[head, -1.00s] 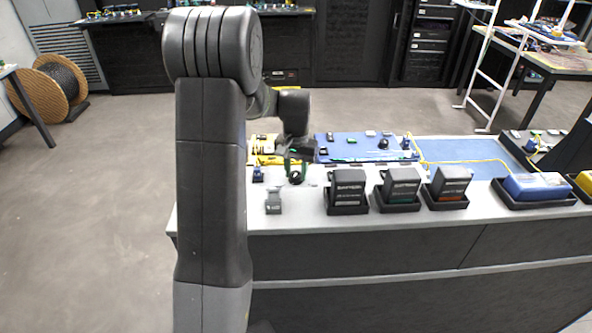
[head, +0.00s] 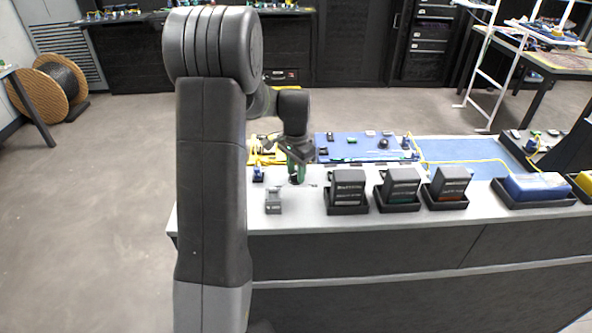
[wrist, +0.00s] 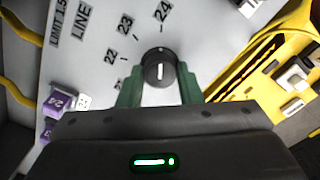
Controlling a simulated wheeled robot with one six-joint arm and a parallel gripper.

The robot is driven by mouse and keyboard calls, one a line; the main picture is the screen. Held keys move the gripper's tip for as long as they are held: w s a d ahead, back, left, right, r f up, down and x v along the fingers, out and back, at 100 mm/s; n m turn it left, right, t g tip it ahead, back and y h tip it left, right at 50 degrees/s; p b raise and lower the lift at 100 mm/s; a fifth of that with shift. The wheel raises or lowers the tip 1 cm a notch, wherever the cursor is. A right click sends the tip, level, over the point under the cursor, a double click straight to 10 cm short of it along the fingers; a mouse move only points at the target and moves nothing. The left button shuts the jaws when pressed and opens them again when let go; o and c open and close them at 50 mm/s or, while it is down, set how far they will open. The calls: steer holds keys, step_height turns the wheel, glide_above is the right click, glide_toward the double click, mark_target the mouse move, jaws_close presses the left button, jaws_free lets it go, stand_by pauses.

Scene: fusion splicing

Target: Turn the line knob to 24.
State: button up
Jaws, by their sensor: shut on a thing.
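The line knob (wrist: 158,68) is round and black with a white pointer mark, on a pale panel (wrist: 100,50) printed LINE, 22, 23 and 24 in the wrist view. The mark runs roughly up and down in the picture; its exact setting is hard to tell. My gripper (wrist: 160,84) is shut on the knob, one green finger on each side. In the head view my gripper (head: 297,174) is low over the bench, and its fingers largely hide the knob.
A yellow holder (wrist: 262,72) is close on the right. In the head view, a grey stand (head: 273,203) and dark boxes in trays (head: 348,209) are near the bench front.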

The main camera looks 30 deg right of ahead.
mark_target(296, 174)
steer(key=shift+r, duration=0.1)
steer(key=o, duration=1)
step_height(296, 174, up, 14)
steer(key=shift+f, duration=0.1)
steer(key=shift+f, duration=0.1)
step_height(296, 174, down, 14)
steer(key=shift+r, duration=0.1)
stand_by(0.6)
steer(key=shift+r, duration=0.15)
